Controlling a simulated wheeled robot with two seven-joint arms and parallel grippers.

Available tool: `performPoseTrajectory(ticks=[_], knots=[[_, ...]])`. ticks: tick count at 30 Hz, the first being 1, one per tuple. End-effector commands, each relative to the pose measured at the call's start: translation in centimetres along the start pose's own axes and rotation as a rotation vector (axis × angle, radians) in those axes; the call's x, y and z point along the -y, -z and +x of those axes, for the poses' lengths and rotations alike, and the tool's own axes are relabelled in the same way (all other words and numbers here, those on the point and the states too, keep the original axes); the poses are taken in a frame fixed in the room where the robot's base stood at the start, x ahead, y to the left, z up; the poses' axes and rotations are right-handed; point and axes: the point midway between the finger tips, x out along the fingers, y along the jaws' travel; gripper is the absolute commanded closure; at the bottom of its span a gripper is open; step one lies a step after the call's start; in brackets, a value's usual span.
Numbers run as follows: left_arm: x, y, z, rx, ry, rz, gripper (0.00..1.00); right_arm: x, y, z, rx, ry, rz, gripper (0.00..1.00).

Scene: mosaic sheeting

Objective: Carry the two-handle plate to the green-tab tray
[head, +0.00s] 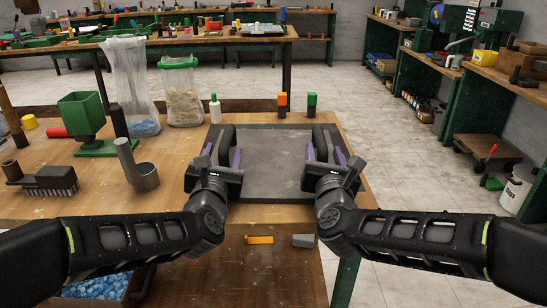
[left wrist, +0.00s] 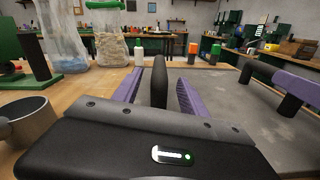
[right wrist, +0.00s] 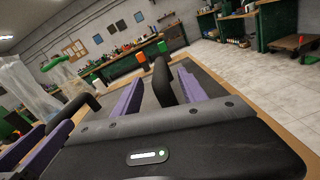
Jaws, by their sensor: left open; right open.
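The two-handle plate (head: 273,165) is a flat grey slab on the wooden bench, with a black handle at its left and right sides. My left gripper (head: 221,156) is open, its purple fingers on either side of the left handle (left wrist: 159,82). My right gripper (head: 324,154) is open around the right handle (right wrist: 163,82) in the same way. I cannot see either gripper pressing on a handle. An orange-topped block (head: 282,100) and a green-topped block (head: 312,100) stand just behind the plate. I cannot make out a green-tab tray for certain.
Left on the bench are a green hopper (head: 82,113), a metal cup (head: 144,177), a brush (head: 50,181) and two bags, one with a green rim (head: 180,63). A white bottle (head: 214,108) stands behind the plate's left corner. Tiled floor is open to the right.

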Motion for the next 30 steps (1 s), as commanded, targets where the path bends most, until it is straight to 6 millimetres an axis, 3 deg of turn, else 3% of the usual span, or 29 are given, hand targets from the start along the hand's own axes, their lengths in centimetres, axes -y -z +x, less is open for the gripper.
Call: performPoseTrajectory(ticks=[13, 25, 30], knots=[[0.0, 0.1, 5.8, -0.001, -0.001, 0.0, 0.5, 0.0, 0.0, 5.8, 0.0, 0.001, 0.001, 0.51], [0.0, 0.0, 6.5, 0.0, 0.0, 0.0, 0.51, 0.1, 0.1, 6.5, -0.001, 0.001, -0.001, 0.51], [0.0, 0.0, 6.5, 0.0, -0.001, 0.0, 0.65, 0.1, 0.1, 6.5, 0.0, 0.001, -0.001, 0.65]])
